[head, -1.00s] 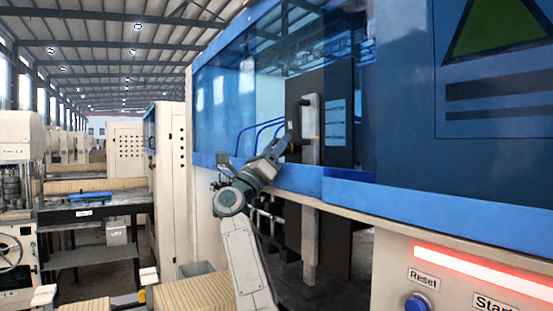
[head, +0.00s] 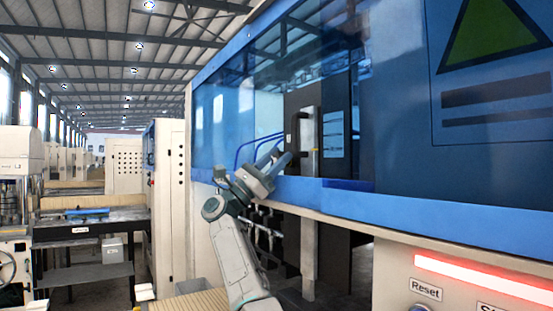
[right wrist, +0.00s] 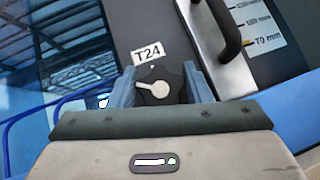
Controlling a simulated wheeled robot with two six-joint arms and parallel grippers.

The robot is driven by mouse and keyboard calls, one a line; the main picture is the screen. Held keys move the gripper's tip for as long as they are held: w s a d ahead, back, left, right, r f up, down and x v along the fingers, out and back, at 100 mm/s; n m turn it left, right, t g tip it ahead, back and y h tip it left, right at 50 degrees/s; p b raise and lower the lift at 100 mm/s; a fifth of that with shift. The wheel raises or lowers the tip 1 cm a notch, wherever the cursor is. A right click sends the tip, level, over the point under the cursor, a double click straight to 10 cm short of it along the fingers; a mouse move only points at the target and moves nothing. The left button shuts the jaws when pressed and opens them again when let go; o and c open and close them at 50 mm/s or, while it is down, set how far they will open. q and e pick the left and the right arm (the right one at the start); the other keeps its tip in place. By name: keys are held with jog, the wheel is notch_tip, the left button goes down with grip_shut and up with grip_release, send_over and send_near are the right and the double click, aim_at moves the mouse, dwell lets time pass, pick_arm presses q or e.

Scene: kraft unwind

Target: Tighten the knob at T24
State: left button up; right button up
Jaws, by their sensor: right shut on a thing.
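The black lobed knob (right wrist: 172,74) sits right below the white T24 label (right wrist: 148,53) on a dark panel in the right wrist view. It has a pale round cap with a pointer aimed to the left, and a small white mark shows just above it. My right gripper (right wrist: 160,88) is shut on the knob, one blue-grey finger on each side. In the head view my right gripper (head: 282,160) reaches to the dark upright plate (head: 303,105) in the machine's opening; the knob is hidden there. My left gripper is not in view.
A black handle (right wrist: 226,28) on a metal strip and a millimetre scale (right wrist: 258,22) are right of the knob. Blue hoses (head: 258,145) run to its left. The machine's blue ledge (head: 400,200) passes close by my right arm. A Reset label (head: 426,290) is at lower right.

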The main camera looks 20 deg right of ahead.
jog(key=o, duration=1)
jog(key=shift+a, duration=0.2)
jog(key=s+b+v, duration=0.1)
jog(key=b+v, duration=0.4)
jog(key=v, duration=0.5)
jog(key=shift+w+a+f, duration=0.25)
jog(key=shift+w+f, duration=0.05)
jog(key=shift+w, duration=0.2)
jog(key=shift+c, duration=0.2)
